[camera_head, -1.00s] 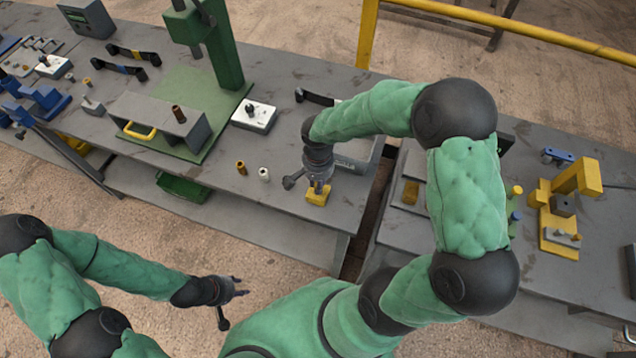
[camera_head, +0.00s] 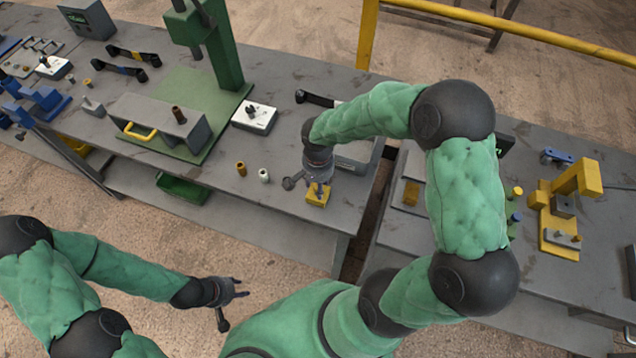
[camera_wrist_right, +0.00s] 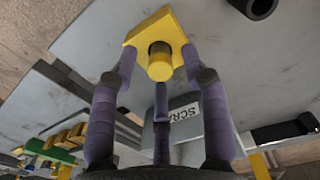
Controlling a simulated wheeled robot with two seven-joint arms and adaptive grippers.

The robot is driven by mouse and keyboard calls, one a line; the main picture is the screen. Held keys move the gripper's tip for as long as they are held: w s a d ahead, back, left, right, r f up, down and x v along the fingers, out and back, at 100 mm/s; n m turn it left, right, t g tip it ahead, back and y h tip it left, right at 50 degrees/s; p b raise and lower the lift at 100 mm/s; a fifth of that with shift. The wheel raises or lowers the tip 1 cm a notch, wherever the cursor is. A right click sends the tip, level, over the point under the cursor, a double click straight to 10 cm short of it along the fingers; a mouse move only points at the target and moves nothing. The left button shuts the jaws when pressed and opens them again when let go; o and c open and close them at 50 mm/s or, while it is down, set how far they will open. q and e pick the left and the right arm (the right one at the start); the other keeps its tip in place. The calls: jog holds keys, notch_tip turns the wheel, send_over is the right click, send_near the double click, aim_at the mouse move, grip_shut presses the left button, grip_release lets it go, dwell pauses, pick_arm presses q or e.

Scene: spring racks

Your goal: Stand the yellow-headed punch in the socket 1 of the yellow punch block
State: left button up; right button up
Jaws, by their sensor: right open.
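The yellow punch block (camera_head: 318,198) sits near the front edge of the left bench. It also shows in the right wrist view (camera_wrist_right: 176,28). The yellow-headed punch (camera_wrist_right: 160,66) shows in the right wrist view with its head toward the camera and its shaft running to the block; it appears to stand in it. Which socket it is in cannot be told. My right gripper (camera_head: 319,186) is open directly above the block, its fingers spread around the punch head and apart from it. My left gripper (camera_head: 239,287) is open and empty, out over the floor in front of the bench.
A brass cylinder (camera_head: 241,168) and a white cylinder (camera_head: 264,175) stand left of the block. A grey bin (camera_head: 357,155) is behind my right wrist. A yellow fixture (camera_head: 560,228) stands on the right bench. A gap separates the benches.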

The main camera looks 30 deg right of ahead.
notch_tip(320, 180, up, 12)
jog(key=p, duration=0.2)
